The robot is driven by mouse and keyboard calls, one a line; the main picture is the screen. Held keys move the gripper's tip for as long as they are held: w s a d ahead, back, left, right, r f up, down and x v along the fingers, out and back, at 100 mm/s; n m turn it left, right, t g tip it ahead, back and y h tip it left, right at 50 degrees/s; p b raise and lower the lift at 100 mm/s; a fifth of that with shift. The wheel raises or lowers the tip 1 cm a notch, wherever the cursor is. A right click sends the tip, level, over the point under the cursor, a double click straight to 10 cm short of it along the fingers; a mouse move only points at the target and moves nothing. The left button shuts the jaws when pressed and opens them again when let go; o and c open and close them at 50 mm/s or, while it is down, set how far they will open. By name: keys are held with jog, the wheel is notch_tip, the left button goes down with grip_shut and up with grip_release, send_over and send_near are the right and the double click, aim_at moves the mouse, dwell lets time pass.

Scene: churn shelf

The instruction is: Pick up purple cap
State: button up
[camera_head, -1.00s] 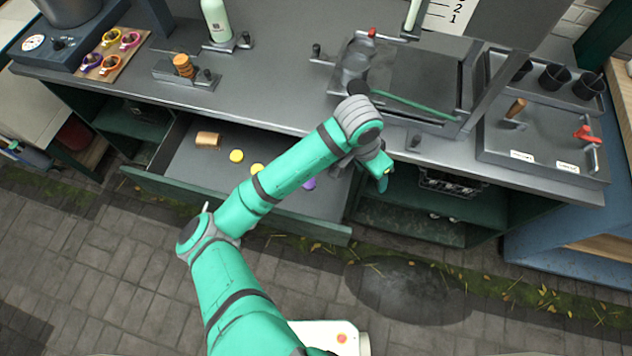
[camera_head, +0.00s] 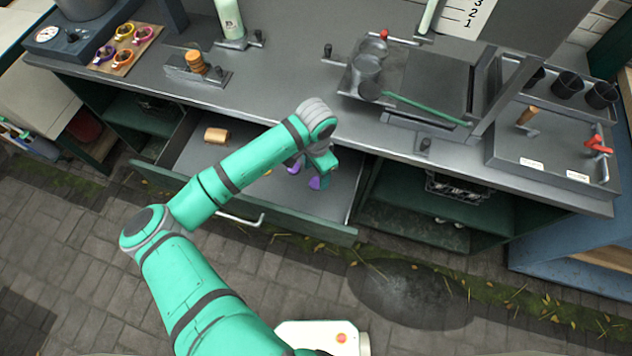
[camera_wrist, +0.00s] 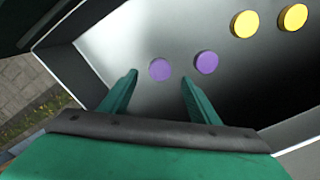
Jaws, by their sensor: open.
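Two purple caps lie on the floor of the open drawer (camera_head: 240,215). In the wrist view, the left purple cap (camera_wrist: 160,69) shows between my fingertips, and the right purple cap (camera_wrist: 206,62) shows just right of and beyond the right fingertip. In the head view they show close by my gripper, one purple cap (camera_head: 315,183) below it and another (camera_head: 295,168) to its left. My gripper (camera_wrist: 159,77) is open and empty, pointing down into the drawer; its exact height above the caps is unclear.
Two yellow caps (camera_wrist: 244,24) (camera_wrist: 293,17) lie farther right in the wrist view. A tan cylinder (camera_head: 217,135) lies at the drawer's back left. Drawer walls border the gripper's space. The grey counter (camera_head: 290,85) overhangs behind.

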aim_at(316, 182)
jog(key=shift+f, duration=2.4)
jog(key=shift+c, duration=0.7)
jog(key=c, duration=1)
